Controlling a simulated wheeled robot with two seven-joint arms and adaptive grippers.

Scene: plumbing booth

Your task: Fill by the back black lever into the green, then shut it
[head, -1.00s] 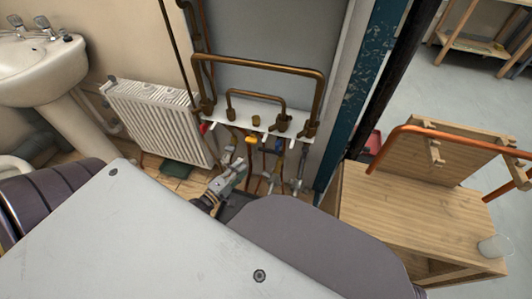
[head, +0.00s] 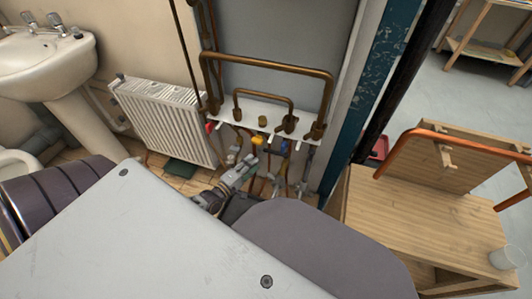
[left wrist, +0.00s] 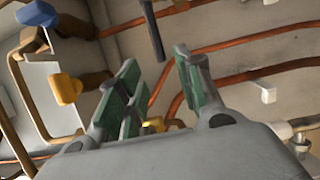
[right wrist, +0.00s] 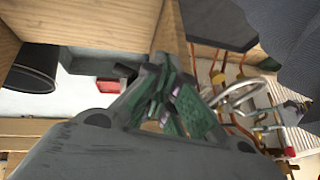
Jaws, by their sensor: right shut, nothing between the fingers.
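My left gripper (head: 248,164) is low in front of the pipework in the head view, just below the yellow lever (head: 257,140). In the left wrist view my left gripper (left wrist: 160,66) is open. A dark rod-like piece (left wrist: 152,28), possibly the black lever, hangs toward the gap between its green-padded fingers; contact cannot be told. The yellow lever (left wrist: 65,90) and a blue lever (left wrist: 38,15) are at the left there. My right gripper (right wrist: 160,85) shows in the right wrist view, shut and empty. A dark green flat item (head: 183,172) lies on the floor by the radiator.
Copper pipes (left wrist: 240,82) run behind the left fingers. A white lever (left wrist: 265,92) is to their right. The radiator (head: 165,120) and sink (head: 45,65) stand left. A wooden bench (head: 420,225) with a cup (head: 507,257) stands right. A red item (right wrist: 108,83) is near the right gripper.

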